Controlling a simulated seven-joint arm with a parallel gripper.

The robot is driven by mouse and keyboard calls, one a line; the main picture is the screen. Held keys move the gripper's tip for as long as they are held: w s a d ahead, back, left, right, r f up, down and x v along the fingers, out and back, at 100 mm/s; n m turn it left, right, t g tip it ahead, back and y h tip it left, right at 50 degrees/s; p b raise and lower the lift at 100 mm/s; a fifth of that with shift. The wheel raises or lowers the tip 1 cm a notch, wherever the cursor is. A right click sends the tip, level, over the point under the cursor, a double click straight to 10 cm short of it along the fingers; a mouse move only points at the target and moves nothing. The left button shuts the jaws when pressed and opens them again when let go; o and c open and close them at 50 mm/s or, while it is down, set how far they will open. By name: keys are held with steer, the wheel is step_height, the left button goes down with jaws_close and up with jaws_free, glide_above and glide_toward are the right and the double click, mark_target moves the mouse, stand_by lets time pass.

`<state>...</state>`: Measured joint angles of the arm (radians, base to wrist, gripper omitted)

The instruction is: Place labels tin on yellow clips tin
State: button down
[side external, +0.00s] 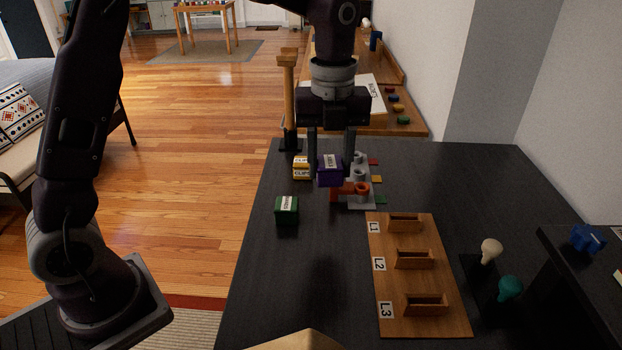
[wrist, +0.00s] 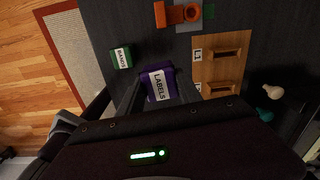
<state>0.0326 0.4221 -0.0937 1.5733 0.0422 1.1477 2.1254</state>
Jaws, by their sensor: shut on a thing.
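The purple labels tin (side external: 329,174) is held between the fingers of my gripper (side external: 331,160), above the dark desk. It also shows in the wrist view (wrist: 158,85), with its LABELS lid facing the camera and a finger on each side. The yellow clips tin (side external: 301,169) stands on the desk just left of the labels tin in the side view. A lid label shows on it, and the two tins look apart in height. The clips tin is not visible in the wrist view.
A green bands tin (side external: 287,210) stands nearer the camera. Right of the held tin is a grey block with orange parts (side external: 358,190). A wooden board with slots (side external: 418,275) lies front right. A wooden post (side external: 289,95) rises behind the clips tin. The desk's right back is clear.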

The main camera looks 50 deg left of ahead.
steer(key=w+a+r+n, duration=0.2)
steer(key=w+a, duration=0.3)
steer(key=a, duration=0.2)
steer(key=n, duration=0.1)
glide_above(303, 160)
step_height(303, 160, down, 8)
steer(key=shift+f, duration=0.15)
steer(key=shift+f+n, duration=0.3)
steer(key=c, duration=0.8)
jaws_free()
steer(key=shift+f, duration=0.15)
